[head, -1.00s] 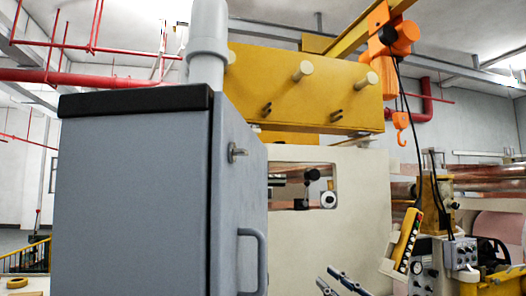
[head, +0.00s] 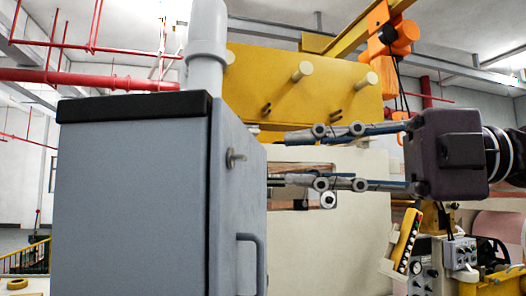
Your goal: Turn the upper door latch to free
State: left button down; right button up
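The upper door latch (head: 236,157) is a small metal lever on a round base, high on the narrow right-hand face of the blue-grey cabinet (head: 130,195). It sticks out roughly level. My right gripper (head: 279,159) comes in from the right at about latch height. Its two long fingers are spread apart, one above and one below the latch's level, with nothing between them. The tips appear just right of the cabinet's edge, apart from the latch in the picture. The lower tip meets that edge, and I cannot tell whether part is hidden. My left gripper is not in view.
A grey bar handle (head: 249,263) sits lower on the same cabinet face. A grey pipe (head: 206,55) rises from the cabinet top. A cream machine panel (head: 355,235) stands behind my fingers. An orange hoist (head: 388,45) and a yellow button pendant (head: 402,241) hang at the right.

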aim_at(246, 158)
jog(key=a, duration=0.1)
jog(key=a+p, duration=0.1)
jog(key=a, duration=0.3)
jog(key=shift+w+a, duration=0.25)
jog(key=shift+w, duration=0.1)
grip_shut()
